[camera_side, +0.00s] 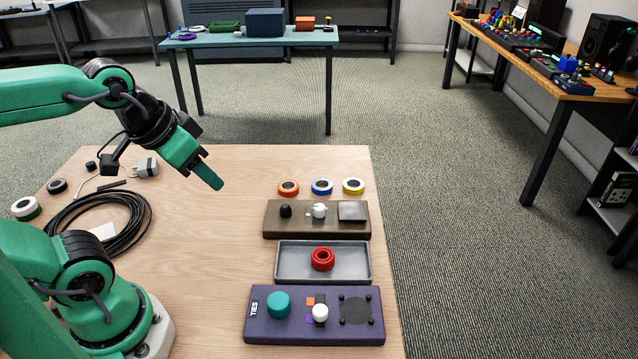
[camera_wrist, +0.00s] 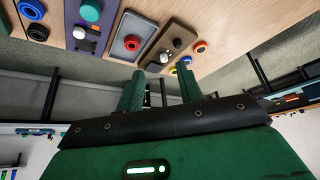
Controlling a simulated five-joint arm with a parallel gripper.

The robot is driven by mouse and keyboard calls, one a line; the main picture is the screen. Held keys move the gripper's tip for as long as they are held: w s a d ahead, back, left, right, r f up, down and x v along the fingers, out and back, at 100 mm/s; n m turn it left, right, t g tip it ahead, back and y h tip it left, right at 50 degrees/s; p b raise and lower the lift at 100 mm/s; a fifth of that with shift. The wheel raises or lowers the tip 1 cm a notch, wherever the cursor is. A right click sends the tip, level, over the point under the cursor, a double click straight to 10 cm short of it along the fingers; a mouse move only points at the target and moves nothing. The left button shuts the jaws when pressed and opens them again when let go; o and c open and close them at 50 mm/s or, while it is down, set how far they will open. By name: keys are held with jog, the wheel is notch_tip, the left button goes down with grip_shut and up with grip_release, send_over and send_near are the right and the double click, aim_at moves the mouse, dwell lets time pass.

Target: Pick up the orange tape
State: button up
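The orange tape (camera_side: 288,187) is a small roll lying flat on the wooden table, left of a blue tape (camera_side: 322,186) and a yellow tape (camera_side: 353,186). In the wrist view the orange tape (camera_wrist: 201,46) shows above and right of the fingers. My gripper (camera_side: 208,174) is in the air, to the left of the orange tape and apart from it. In the wrist view my gripper (camera_wrist: 160,88) has its two green fingers spread with nothing between them.
A brown board (camera_side: 275,229) with small parts sits just in front of the tapes. A grey tray (camera_side: 300,262) holds a red roll (camera_side: 322,259). A purple board (camera_side: 262,328) is nearest. A black cable coil (camera_side: 140,216) lies at left. The table middle is clear.

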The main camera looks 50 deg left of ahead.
jog(key=o, duration=0.8)
jog(key=w+a+f+n+g, duration=0.1)
jog(key=w+a+g, duration=0.15)
jog(key=w, duration=0.55)
jog(key=w+a+f+n+g, duration=0.1)
jog(key=w+a, duration=0.2)
jog(key=w, duration=0.5)
jog(key=w+a+f, duration=0.2)
jog(key=w+f, duration=0.1)
jog(key=f, duration=0.2)
jog(key=w+a+f+n+g, duration=0.1)
jog(key=w+a+f, duration=0.2)
jog(key=w+f, duration=0.1)
jog(key=w+a+f+g, duration=0.1)
jog(key=w+a+f, duration=0.2)
jog(key=w+f, duration=0.1)
jog(key=shift+w+a+f+n, duration=0.1)
jog(key=shift+w+f+n, duration=0.1)
jog(key=shift+f, duration=0.25)
jog(key=shift+w+f+n, duration=0.1)
jog(key=shift+f+n, duration=0.1)
jog(key=shift+f, duration=0.2)
